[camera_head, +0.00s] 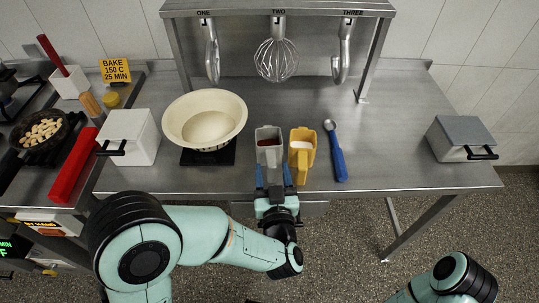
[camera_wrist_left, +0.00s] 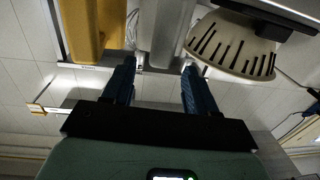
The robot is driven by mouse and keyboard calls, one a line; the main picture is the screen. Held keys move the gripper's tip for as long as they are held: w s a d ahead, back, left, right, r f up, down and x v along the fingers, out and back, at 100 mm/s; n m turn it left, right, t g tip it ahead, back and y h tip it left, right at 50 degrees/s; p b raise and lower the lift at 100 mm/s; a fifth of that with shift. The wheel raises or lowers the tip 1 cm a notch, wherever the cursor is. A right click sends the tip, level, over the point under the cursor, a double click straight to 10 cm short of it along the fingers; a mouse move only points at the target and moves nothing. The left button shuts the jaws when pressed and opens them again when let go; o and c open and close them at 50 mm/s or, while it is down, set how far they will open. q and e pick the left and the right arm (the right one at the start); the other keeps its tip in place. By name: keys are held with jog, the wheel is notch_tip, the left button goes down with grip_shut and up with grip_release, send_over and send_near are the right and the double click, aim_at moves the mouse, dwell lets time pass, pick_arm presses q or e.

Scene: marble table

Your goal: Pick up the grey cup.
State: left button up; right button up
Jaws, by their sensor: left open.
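The grey cup (camera_head: 270,157) stands upright near the front edge of the steel table, with something reddish inside. My left gripper (camera_head: 273,176) is open just in front of it, its two blue fingers pointing at the cup. In the left wrist view the grey cup (camera_wrist_left: 164,30) is beyond the gap between the fingers (camera_wrist_left: 159,72), roughly centred. The fingers do not appear closed on it. I cannot tell whether the fingertips reach past its near side. My right gripper is out of view; only part of that arm shows at bottom right.
A yellow cup (camera_head: 302,160) with white contents stands close to the right of the grey cup. A cream bowl (camera_head: 205,104) sits on a black scale (camera_head: 210,154) to the left. A blue-handled spoon (camera_head: 338,160) lies farther right.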

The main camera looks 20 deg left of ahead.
pick_arm(q)
jog(key=x, duration=0.5)
jog(key=shift+d+f, duration=0.1)
jog(key=shift+f, duration=0.25)
grip_shut()
jog(key=shift+r, duration=0.1)
notch_tip(320, 180, up, 20)
jog(key=p, duration=0.4)
